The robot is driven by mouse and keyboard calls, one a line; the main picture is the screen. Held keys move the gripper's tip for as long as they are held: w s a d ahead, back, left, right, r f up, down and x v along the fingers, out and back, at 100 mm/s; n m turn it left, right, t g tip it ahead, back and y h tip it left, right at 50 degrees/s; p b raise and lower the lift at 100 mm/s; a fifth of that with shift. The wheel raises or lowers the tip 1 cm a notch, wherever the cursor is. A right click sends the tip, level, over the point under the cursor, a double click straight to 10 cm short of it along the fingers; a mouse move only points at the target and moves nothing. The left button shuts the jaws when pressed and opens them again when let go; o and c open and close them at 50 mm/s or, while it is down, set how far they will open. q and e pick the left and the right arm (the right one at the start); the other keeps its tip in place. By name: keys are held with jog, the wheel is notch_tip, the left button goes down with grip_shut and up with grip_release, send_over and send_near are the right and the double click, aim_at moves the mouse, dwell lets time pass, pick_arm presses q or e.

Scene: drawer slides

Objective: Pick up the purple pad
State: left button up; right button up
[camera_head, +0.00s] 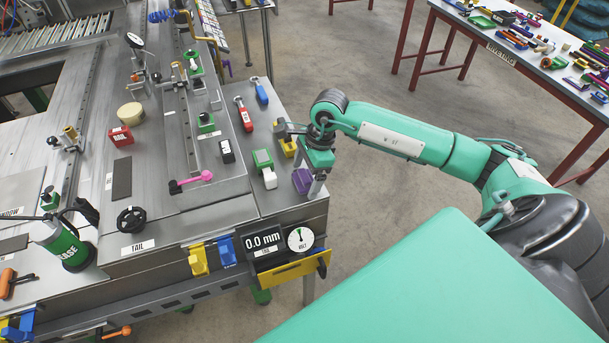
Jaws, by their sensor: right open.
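The purple pad (302,180) lies on the grey bench top, close to its right edge. My right gripper (309,178) comes in from the right and points down over the pad. Its fingers are apart, one on the right side of the pad; the other finger is partly hidden, and I cannot tell whether either touches the pad. The gripper is open. My left gripper is not in view.
A white block (270,178), a green block (262,158) and a yellow block (288,148) stand left of and behind the pad. A red-handled tool (244,115) lies farther back. The bench edge drops to open floor (375,180) at the right.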

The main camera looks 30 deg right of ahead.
aim_at(306, 174)
jog(key=c, duration=1.1)
jog(key=shift+o, duration=0.2)
jog(key=shift+r, duration=0.45)
jog(key=shift+r+b, duration=2.5)
jog(key=shift+r, duration=7.05)
